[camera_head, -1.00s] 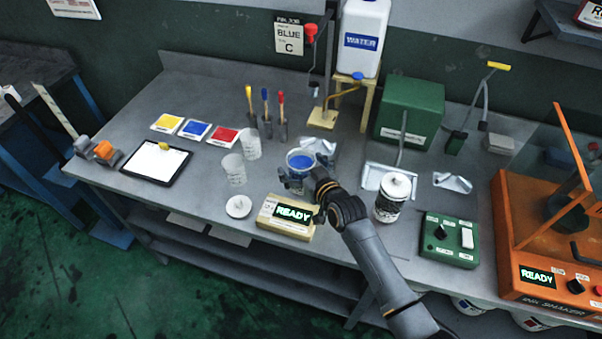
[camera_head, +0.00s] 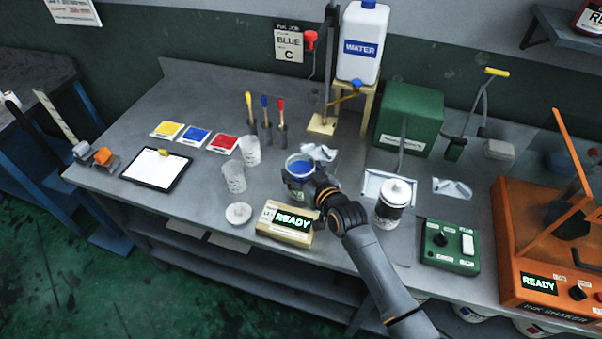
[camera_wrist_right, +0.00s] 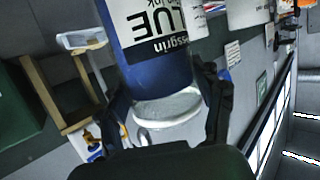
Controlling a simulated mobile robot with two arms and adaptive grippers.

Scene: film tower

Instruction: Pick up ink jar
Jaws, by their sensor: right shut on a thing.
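The ink jar (camera_head: 299,163) is open, with blue ink showing inside its rim, around the middle of the bench in the head view. In the right wrist view the jar (camera_wrist_right: 155,60) is large and blue, with a white label reading partly "UE". My right gripper (camera_head: 297,186) is shut on the jar, with one finger on each side of it; both fingers also show in the wrist view (camera_wrist_right: 168,100). I cannot tell whether the jar's base touches the bench. A white round lid (camera_head: 238,214) lies left of the jar. My left gripper is not in view.
A box reading "READY" (camera_head: 285,223) sits in front of the jar. Two clear cups (camera_head: 234,176) stand to its left. A white-lidded can (camera_head: 394,205) and a green control box (camera_head: 449,246) are to the right. A water jug (camera_head: 362,42) stands behind.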

